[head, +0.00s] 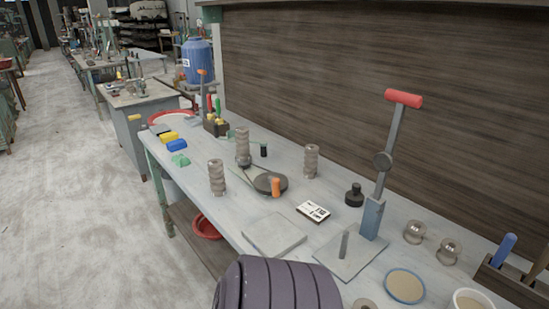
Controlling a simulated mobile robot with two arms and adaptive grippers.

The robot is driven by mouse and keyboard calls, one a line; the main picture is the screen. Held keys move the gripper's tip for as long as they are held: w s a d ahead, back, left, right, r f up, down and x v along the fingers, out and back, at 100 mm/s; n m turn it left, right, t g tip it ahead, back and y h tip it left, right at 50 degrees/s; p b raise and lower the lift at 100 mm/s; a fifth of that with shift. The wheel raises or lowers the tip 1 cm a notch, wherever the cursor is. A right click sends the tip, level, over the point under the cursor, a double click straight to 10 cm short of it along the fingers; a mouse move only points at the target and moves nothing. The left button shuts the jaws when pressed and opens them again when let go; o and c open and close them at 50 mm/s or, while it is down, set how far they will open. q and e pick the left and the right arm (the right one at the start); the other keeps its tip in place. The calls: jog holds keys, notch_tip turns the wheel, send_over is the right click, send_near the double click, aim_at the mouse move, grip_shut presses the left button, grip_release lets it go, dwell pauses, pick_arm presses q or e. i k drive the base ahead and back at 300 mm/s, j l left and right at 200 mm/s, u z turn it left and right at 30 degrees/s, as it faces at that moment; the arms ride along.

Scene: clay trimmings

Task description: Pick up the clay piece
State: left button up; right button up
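I cannot tell for certain which thing is the clay piece. Small coloured lumps lie at the far left of the workbench (232,200): a green piece (180,160), a blue piece (176,146) and a yellow piece (169,137). A flat grey slab (273,236) lies near the front edge. Neither of my grippers is in view.
A lever press (372,215) with a red handle stands at the right. Ribbed columns (217,178), a dark disc (270,183), a white card (313,211) and a blue-rimmed dish (404,286) occupy the bench. A dark ribbed form covers the bottom centre.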

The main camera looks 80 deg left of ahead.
aim_at(215, 167)
jog(key=l+u, duration=0.1)
jog(key=u, duration=3.05)
